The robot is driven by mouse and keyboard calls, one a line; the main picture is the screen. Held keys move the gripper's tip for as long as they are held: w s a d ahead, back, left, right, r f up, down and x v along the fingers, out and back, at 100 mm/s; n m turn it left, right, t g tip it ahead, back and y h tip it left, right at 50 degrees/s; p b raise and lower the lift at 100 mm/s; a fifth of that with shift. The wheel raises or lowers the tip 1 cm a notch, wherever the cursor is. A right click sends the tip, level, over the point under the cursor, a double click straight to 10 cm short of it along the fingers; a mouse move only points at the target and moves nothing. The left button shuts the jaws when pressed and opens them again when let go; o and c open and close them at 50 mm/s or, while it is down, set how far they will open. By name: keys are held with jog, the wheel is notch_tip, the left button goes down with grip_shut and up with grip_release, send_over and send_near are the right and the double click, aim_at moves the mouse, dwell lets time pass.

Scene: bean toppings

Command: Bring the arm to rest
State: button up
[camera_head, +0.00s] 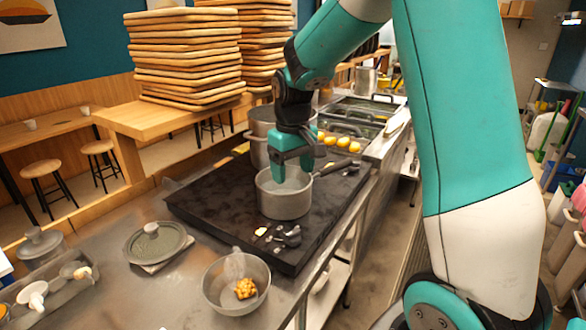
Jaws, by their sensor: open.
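My gripper (293,168) is teal and points down over the grey saucepan (285,206). Its two fingers are apart, with the tips at or just inside the pan's rim; I see nothing held between them. The saucepan stands on the black stove top (225,222), its handle pointing up and right. My arm reaches in from the upper right and hides part of the counter behind. The inside of the pan is mostly hidden.
A metal bowl (222,297) with a small golden-brown heap of food stands at the front. A round lid (156,241) lies left of it. A larger pot (259,150) stands behind the saucepan. Stacked wooden boards (188,62) rise at the back left.

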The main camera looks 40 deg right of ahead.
jog(key=s+a+r+n+y, duration=0.2)
jog(key=s+a+n, duration=0.1)
jog(key=s+a, duration=0.8)
jog(key=s+a+r+n+y, duration=0.2)
jog(key=s+a+r+n, duration=0.1)
jog(key=s+a, duration=0.8)
jog(key=shift+s+a+r+n, duration=0.2)
jog(key=shift+s+a+n, duration=0.1)
jog(key=shift+n, duration=0.4)
